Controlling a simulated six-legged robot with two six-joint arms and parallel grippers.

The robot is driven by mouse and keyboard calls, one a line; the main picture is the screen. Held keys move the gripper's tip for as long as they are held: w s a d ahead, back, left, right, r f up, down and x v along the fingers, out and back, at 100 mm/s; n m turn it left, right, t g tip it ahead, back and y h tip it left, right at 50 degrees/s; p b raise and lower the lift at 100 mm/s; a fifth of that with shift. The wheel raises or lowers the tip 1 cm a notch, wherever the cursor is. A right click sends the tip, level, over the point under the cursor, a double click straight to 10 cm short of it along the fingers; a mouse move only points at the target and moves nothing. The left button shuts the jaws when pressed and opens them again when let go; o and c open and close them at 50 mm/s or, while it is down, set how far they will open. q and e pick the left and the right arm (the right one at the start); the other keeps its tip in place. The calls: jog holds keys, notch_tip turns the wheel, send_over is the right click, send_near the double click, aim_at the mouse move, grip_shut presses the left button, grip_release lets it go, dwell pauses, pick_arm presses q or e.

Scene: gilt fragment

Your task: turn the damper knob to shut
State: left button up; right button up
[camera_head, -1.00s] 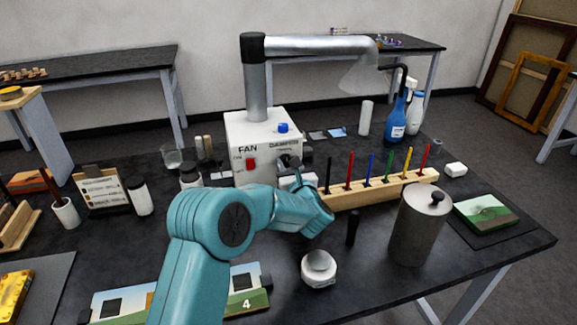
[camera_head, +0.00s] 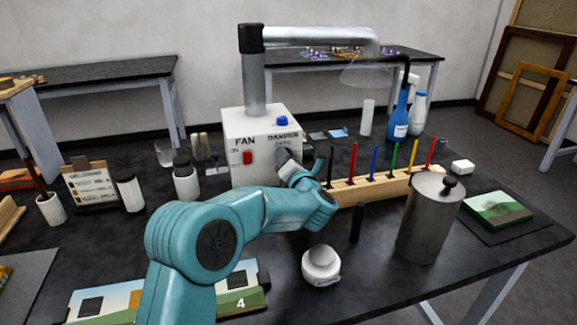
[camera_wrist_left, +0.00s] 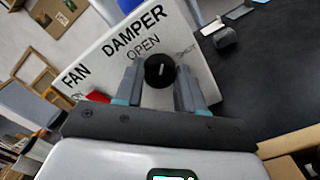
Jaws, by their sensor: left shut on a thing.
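The fan box (camera_head: 250,135) is white and stands at the back of the bench, with FAN and DAMPER lettering and a red switch (camera_head: 247,158). In the left wrist view the damper knob (camera_wrist_left: 159,72) is round and black with a short white mark. The mark points up towards the OPEN lettering; the SHUT lettering lies to its right. My left gripper (camera_head: 284,158) is at the box's front, with its fingers on either side of the knob, shut on it. In the head view the gripper hides the knob. My right gripper is not in view.
A wooden rack (camera_head: 372,187) with several coloured sticks stands right of my gripper. A metal canister (camera_head: 428,222), a white round jar (camera_head: 320,266) and a dark upright piece (camera_head: 357,222) stand nearer. A metal duct (camera_head: 254,85) rises from the box.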

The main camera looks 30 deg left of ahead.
pick_arm(q)
jog(key=shift+w+d+f+m, duration=0.1)
jog(key=shift+m, duration=4.5)
jog(key=o, duration=1)
jog(key=b+v, duration=0.1)
jog(key=v, duration=1.5)
jog(key=shift+s+d, duration=0.1)
jog(key=shift+s, duration=0.1)
